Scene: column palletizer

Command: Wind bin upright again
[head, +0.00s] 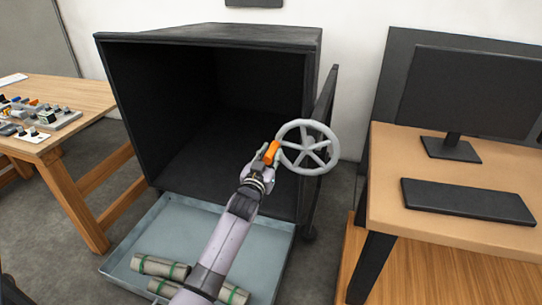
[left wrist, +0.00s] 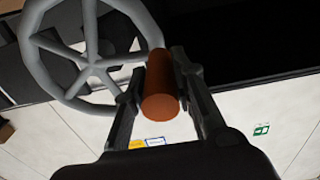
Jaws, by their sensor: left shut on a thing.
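The black bin (head: 210,110) stands with its open side facing me, showing a dark, empty interior. A grey handwheel (head: 325,135) with several spokes is mounted at the bin's right side and also shows in the left wrist view (left wrist: 92,66). An orange handle (head: 271,152) sticks out from the left of the wheel rim. My left gripper (head: 266,160) is at this handle. In the left wrist view, the fingers of my left gripper (left wrist: 158,95) lie on both sides of the orange handle (left wrist: 160,95), shut on it. My right gripper is not in view.
A grey tray (head: 190,215) with several green-banded rolls (head: 160,267) lies on the floor before the bin. A wooden table (head: 75,100) with small parts stands left. A desk (head: 430,215) with a monitor and keyboard stands close on the right.

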